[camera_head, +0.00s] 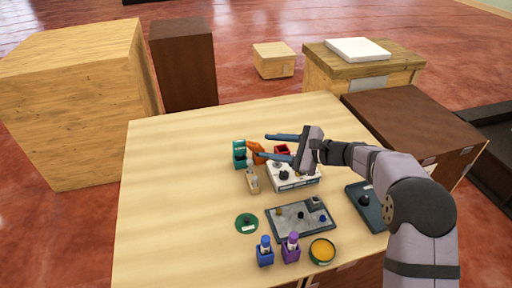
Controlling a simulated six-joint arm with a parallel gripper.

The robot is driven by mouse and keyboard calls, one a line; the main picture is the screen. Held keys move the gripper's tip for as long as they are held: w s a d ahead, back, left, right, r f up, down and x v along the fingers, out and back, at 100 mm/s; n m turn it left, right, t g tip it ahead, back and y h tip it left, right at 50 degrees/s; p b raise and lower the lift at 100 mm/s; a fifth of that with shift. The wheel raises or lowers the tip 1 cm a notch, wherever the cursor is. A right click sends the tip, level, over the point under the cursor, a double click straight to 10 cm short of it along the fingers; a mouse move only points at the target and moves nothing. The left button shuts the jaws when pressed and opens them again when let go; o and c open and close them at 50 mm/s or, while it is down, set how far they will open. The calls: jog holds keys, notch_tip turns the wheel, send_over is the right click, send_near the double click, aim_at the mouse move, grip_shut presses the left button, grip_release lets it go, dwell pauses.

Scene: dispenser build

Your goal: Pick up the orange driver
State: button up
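The orange driver (255,147) shows as a small orange shape near the back of the table, and an orange holder (261,160) seems to be just below it. Its outline is small and partly hidden by a finger, so I cannot tell exactly how it sits. My gripper (264,146) reaches in from the right with its two blue-grey fingers spread apart. The fingertips are close to the orange driver, one on its far side and one on its near side. I see no sign that they are closed on it.
A teal holder (239,161) stands just left; a red holder (282,150) is behind my fingers. A white box (296,181), tan holder (253,185) and dark tray (283,231) are nearer. Blue (265,257) and purple holders (290,254) stand in front. The table's left side is clear.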

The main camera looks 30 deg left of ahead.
aim_at(260, 146)
jog(key=shift+w+f+p+x, duration=0.2)
jog(key=shift+p+x, duration=0.6)
jog(key=shift+x, duration=0.5)
jog(key=shift+w+f+p+x, duration=0.15)
jog(key=shift+p+x, duration=0.65)
jog(key=shift+x, duration=0.5)
jog(key=shift+s+d, duration=0.1)
jog(key=shift+d, duration=0.05)
grip_shut()
